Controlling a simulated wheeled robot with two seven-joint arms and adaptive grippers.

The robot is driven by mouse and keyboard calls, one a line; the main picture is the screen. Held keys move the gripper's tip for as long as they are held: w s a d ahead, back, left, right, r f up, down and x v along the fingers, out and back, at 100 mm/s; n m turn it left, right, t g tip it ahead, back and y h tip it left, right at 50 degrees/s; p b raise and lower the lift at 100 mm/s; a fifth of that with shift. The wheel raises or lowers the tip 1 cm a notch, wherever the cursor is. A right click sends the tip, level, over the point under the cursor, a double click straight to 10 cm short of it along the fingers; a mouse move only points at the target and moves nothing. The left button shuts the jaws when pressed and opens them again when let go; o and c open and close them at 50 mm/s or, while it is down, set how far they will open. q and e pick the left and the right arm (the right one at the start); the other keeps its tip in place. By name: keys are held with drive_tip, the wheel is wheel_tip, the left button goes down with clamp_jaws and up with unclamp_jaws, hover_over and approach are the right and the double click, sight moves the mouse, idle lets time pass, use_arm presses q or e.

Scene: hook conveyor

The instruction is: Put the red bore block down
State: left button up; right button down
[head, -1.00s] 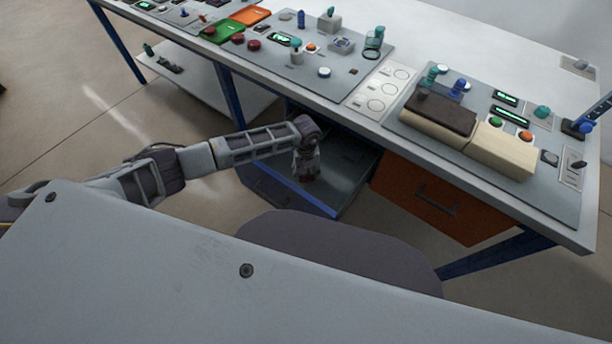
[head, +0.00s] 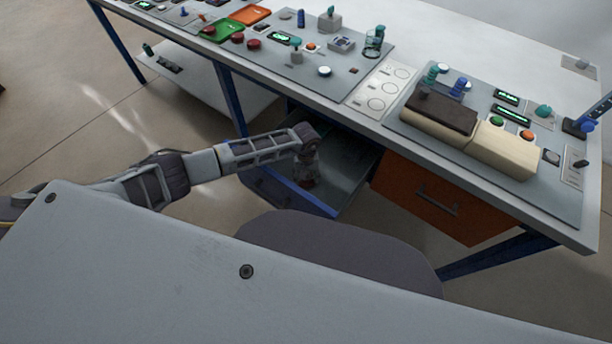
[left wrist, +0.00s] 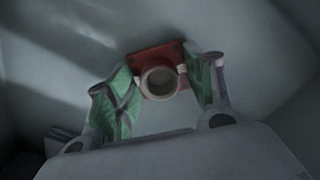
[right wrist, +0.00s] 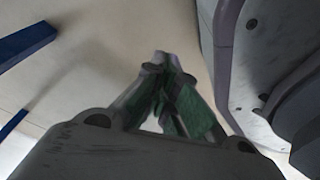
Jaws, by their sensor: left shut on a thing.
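The red bore block (left wrist: 143,57) shows in the left wrist view, with a pale round ring around its bore facing the camera. My left gripper (left wrist: 160,80) is shut on it, with one green-padded finger on either side. In the head view my left gripper (head: 307,177) points down inside the open drawer (head: 345,190) under the bench; the block is too dark there to make out. I cannot tell whether the block touches the drawer floor. My right gripper (right wrist: 165,65) shows in the right wrist view with its fingertips together and nothing between them.
The bench top (head: 440,55) above the drawer carries panels with knobs, buttons and a cream block with a dark top (head: 440,112). An orange drawer front (head: 435,200) is to the right. The drawer's blue front edge (head: 300,195) lies near my left arm.

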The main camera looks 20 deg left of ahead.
use_arm(q)
drive_tip(key=o, duration=1.1)
drive_tip(key=shift+o, duration=1.2)
drive_tip(key=shift+r, duration=0.15)
use_arm(e)
drive_tip(key=shift+s+r, duration=0.1)
use_arm(q)
drive_tip(key=shift+r, duration=0.3)
wheel_tip(320, 180, up, 11)
drive_tip(key=p, duration=0.1)
drive_tip(key=shift+r, duration=0.2)
use_arm(e)
drive_tip(key=shift+s+d+f, duration=0.25)
drive_tip(key=shift+s+d, duration=0.1)
drive_tip(key=shift+s, duration=0.25)
drive_tip(key=shift+s+d+f, duration=0.2)
drive_tip(key=shift+s+d, duration=0.15)
drive_tip(key=shift+s, duration=0.25)
drive_tip(key=shift+w, duration=0.1)
